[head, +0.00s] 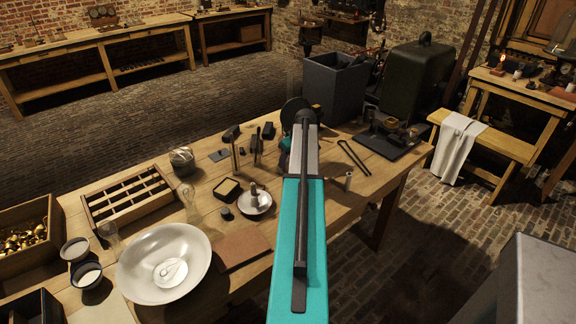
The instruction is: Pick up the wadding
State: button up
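I cannot clearly make out the wadding. A small, rounded pale grey bundle (182,160) at the back left of the wooden bench might be it, but its material is too small to tell. My teal and grey arm reaches from the bottom of the head view over the bench, right of this bundle. The arm ends in dark round joints at the bench's far side. My gripper's fingers do not show; the arm hides what lies beneath it.
On the bench (345,205) stand a large white bowl (190,250), a slotted wooden rack (130,195), a small white dish (266,206), a brown board (241,247) and slim upright pieces. A grey bin (335,85) and a dark green machine (415,85) stand at the back right.

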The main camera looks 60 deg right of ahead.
jog(key=c, duration=0.6)
jog(key=shift+r, duration=0.1)
jog(key=shift+c, duration=0.2)
jog(key=shift+r+b, duration=0.5)
jog(key=shift+r, duration=0.55)
jog(key=s+r+b, duration=0.2)
jog(key=s+b, duration=0.1)
jog(key=s, duration=1.3)
jog(key=shift+d+r+b, duration=0.35)
jog(key=shift+r, duration=0.05)
jog(key=o, duration=0.4)
jog(key=shift+c, duration=1.1)
